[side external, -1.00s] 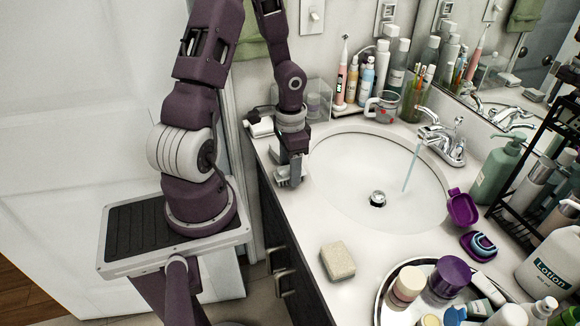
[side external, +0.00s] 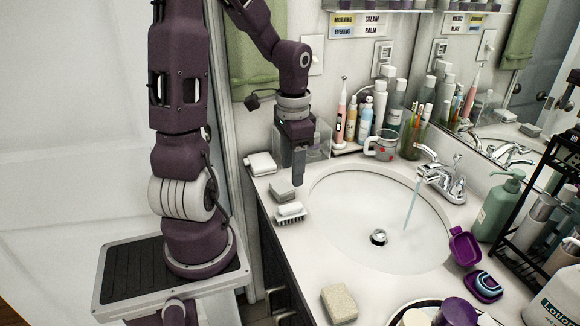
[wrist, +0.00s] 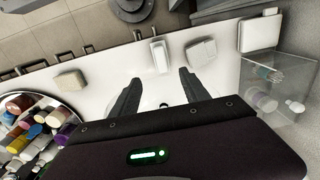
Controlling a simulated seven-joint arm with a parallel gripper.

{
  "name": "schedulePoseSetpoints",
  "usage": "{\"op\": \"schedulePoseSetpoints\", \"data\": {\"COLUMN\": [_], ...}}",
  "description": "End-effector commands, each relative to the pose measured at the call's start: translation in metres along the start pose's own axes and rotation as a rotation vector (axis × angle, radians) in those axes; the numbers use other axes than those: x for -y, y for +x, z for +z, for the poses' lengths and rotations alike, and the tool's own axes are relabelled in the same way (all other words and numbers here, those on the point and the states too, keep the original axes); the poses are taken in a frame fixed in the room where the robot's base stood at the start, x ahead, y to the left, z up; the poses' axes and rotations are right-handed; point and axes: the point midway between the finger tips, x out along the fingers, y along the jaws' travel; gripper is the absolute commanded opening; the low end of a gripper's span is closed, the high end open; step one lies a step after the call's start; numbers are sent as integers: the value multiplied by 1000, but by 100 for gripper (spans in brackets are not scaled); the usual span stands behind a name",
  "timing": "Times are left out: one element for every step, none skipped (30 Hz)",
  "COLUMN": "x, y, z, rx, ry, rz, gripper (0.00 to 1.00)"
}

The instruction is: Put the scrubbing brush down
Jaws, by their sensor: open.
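The scrubbing brush (side external: 291,211) lies on the counter between the front edge and the sink, white on top with its bristles facing down. It also shows in the wrist view (wrist: 160,56), beyond my fingertips. My gripper (side external: 298,168) is raised above the counter, apart from the brush and empty. In the wrist view its two fingers (wrist: 160,82) are spread, with nothing between them.
A grey block (side external: 281,190) lies close beside the brush, and a white box (side external: 261,163) sits farther back. A beige sponge (side external: 339,302) lies nearer the camera. A clear bin (side external: 318,142) stands behind my gripper. The sink (side external: 350,230) has running water.

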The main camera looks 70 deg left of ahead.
Motion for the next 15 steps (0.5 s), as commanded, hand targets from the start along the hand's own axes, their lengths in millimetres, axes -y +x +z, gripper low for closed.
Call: {"op": "schedulePoseSetpoints", "data": {"x": [-11,-20,-35,-49,-63,-82,-96,-109,-126,-137,-146,-156,-162,-166,-170], "y": [-12,-21,-36,-48,-60,-74,-85,-94,-105,-111,-117,-122,-126,-128,-130], "z": [-2,-2,-2,-1,2,8,13,20,30,38,46,56,62,66,72], "rx": [-11,-23,-49,-77,-111,-164,-209,-253,-313,-353,-390,-428,-452,-469,-483], "ry": [10,13,15,14,12,7,3,-1,-4,-5,-7,-8,-7,-6,-7], "rz": [-36,-61,-100,-125,-145,-161,-164,-158,-139,-118,-93,-58,-35,-14,8], "gripper": [54,54,54,54,54,54,54,54,54,54,54,54,54,54,54]}}
